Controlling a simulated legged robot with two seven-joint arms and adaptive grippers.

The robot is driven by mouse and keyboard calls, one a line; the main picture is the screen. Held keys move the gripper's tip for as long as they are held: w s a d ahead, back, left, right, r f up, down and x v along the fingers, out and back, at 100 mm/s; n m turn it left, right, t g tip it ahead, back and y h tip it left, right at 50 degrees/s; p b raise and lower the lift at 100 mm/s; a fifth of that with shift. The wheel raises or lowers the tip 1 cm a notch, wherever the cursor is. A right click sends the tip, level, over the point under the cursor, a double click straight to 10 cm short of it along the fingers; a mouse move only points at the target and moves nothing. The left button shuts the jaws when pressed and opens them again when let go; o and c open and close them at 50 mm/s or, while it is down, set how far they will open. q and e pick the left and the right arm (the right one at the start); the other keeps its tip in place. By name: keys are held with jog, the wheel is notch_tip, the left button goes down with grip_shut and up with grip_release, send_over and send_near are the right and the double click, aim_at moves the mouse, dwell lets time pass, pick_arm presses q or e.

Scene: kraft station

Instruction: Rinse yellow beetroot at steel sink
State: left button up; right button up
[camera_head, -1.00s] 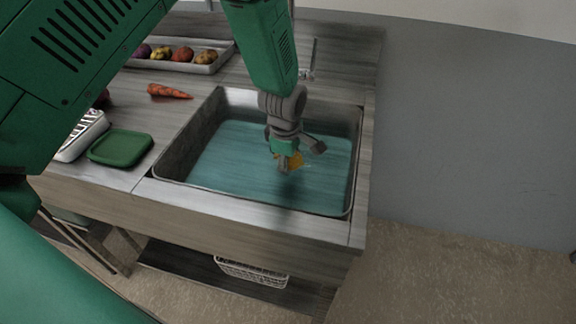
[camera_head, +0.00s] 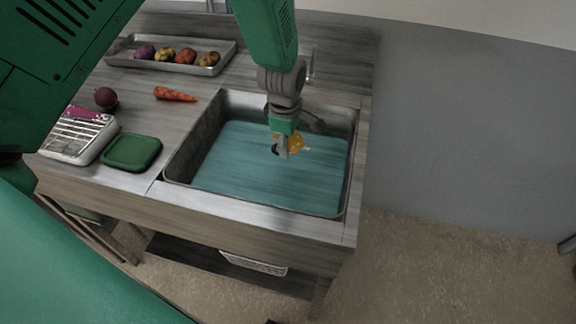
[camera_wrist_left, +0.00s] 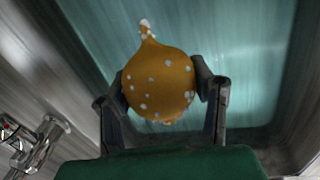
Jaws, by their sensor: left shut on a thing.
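The yellow beetroot (camera_wrist_left: 160,82) is orange-yellow with pale spots and a thin tail. My left gripper (camera_wrist_left: 162,90) is shut on it, one finger on each side. In the head view the left gripper (camera_head: 281,150) points down over the steel sink (camera_head: 205,201), with the beetroot (camera_head: 295,144) partly hidden behind a finger. The sink holds blue-green water (camera_head: 240,175). I cannot tell whether the beetroot touches the water. The faucet (camera_head: 311,65) stands behind the sink, partly hidden by my arm; it also shows in the left wrist view (camera_wrist_left: 38,145). My right gripper is not in view.
A tray (camera_head: 125,60) with several vegetables stands at the back left. A carrot (camera_head: 175,94), a dark red beetroot (camera_head: 106,97), a grater-like white box (camera_head: 75,140) and a green board (camera_head: 132,153) lie left of the sink. A white basket (camera_head: 252,263) is on the lower shelf.

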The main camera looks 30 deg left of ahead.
pick_arm(q)
jog(key=shift+a+r+p, duration=0.1)
jog(key=shift+r+p, duration=2.3)
jog(key=shift+r, duration=0.7)
notch_tip(320, 180, up, 4)
jog(key=p, duration=0.4)
jog(key=shift+f, duration=0.1)
dwell(0.4)
